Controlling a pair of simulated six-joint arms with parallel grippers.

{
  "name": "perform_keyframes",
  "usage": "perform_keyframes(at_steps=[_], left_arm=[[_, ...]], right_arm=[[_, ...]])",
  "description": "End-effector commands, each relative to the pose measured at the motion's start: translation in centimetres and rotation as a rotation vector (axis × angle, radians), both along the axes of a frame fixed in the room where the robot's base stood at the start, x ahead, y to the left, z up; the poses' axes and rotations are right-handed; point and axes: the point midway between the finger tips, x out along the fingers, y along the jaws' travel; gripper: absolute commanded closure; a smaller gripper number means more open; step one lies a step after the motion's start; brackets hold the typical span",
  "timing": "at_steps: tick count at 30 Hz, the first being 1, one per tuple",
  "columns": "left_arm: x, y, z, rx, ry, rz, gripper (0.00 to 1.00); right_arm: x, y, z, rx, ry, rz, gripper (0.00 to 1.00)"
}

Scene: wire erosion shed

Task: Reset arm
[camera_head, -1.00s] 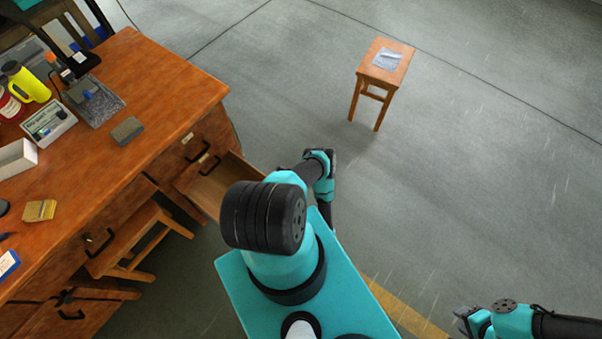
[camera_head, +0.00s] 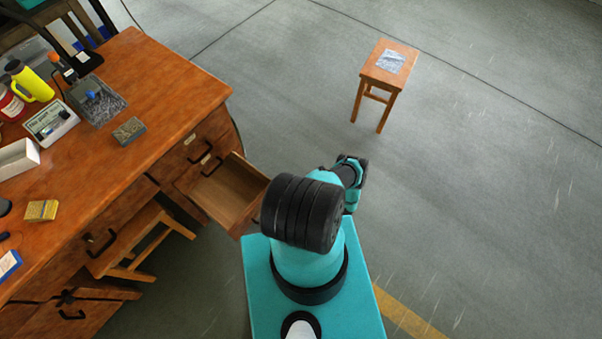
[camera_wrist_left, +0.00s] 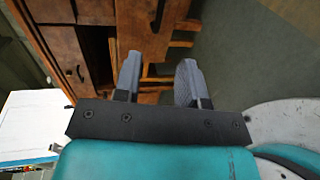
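My left gripper (camera_wrist_left: 160,82) shows in the left wrist view with its two grey fingers apart and nothing between them. Beyond the fingers are the wooden desk front and a stool, some way off. In the head view my left arm is folded over my turquoise base, and its gripper is hidden. My right gripper is outside both current views.
A wooden desk (camera_head: 185,80) stands at the left with an open, empty-looking drawer (camera_head: 228,190) close to my arm. A stool (camera_head: 150,240) is partly under it. Another stool (camera_head: 400,50) with a silvery sheet (camera_head: 391,61) stands on open floor.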

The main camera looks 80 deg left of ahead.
Motion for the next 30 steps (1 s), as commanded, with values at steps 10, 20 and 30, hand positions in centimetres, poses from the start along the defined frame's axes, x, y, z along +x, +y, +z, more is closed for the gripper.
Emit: perform_keyframes(at_steps=[10, 20, 30], left_arm=[[-0.2, -0.1, 0.1, 0.000, 0.000, 0.010, 0.62], [0.2, 0.3, 0.0, -0.016, -0.002, -0.001, 0.62], [8.6, 5.8, 0.3, -0.381, 0.006, -0.273, 0.62]], right_arm=[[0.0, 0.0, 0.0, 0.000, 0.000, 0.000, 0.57], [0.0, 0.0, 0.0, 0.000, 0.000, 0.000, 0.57], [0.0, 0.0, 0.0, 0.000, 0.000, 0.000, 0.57]])
